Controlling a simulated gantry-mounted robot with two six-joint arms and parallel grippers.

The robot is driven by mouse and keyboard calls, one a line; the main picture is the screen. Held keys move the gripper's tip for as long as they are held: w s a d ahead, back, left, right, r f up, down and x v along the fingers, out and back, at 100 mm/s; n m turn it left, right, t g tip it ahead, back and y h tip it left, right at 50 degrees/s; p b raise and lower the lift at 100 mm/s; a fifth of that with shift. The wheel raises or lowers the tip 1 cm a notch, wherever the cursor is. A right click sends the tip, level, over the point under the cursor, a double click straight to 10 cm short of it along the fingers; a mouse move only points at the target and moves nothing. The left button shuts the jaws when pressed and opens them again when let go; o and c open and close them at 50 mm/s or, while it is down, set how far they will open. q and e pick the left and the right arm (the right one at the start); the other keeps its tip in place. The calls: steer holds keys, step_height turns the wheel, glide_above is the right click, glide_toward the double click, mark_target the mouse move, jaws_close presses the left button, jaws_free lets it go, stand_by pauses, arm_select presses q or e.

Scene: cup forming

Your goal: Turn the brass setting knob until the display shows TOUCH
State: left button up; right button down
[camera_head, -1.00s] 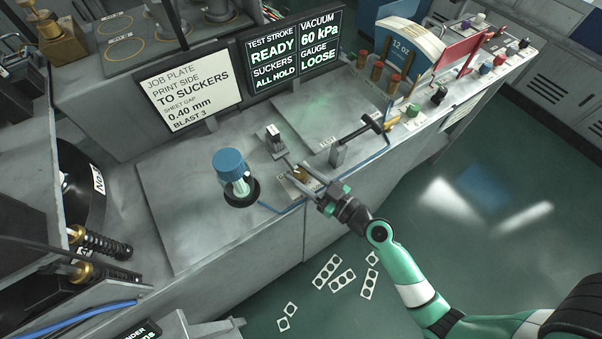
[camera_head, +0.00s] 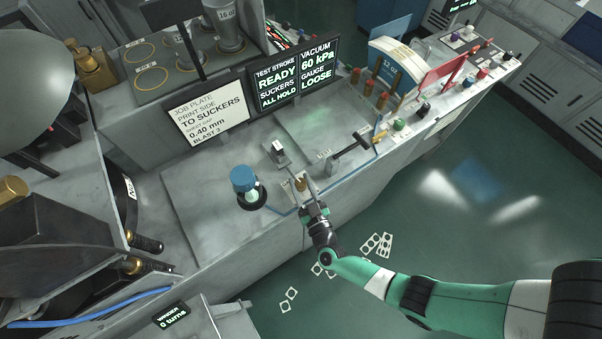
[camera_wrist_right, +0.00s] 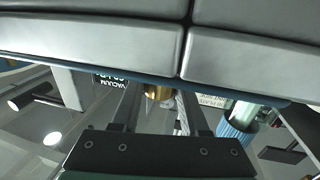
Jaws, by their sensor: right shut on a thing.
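The small brass setting knob (camera_head: 301,184) sits on the front edge of the grey bench. My right gripper (camera_head: 304,187) is at the knob, its two fingers on either side of it. The brass knob also shows between the fingers in the right wrist view (camera_wrist_right: 158,92), partly hidden by them. The gripper is shut on the knob. The dark display (camera_head: 316,64) at the back of the bench reads VACUUM 60 kPa, GAUGE LOOSE. My left gripper is not in view.
A blue-capped post (camera_head: 243,179) stands left of the knob. A small grey block with a lever (camera_head: 279,153) is behind it, and a black T-handle (camera_head: 361,142) is to the right. A white job plate sign (camera_head: 209,108) stands behind. Punched card scraps (camera_head: 376,244) lie on the floor.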

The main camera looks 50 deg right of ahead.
steer(key=shift+a+r+m+g+h, duration=0.1)
steer(key=shift+r+m+g+h, duration=0.1)
steer(key=shift+m+g+h, duration=0.9)
steer(key=shift+h, duration=0.4)
steer(key=shift+c, duration=2.1)
jaws_free()
steer(key=shift+f, duration=0.1)
steer(key=p+v, duration=0.1)
steer(key=v, duration=1)
steer(key=shift+s, duration=0.35)
steer(key=shift+f, duration=0.1)
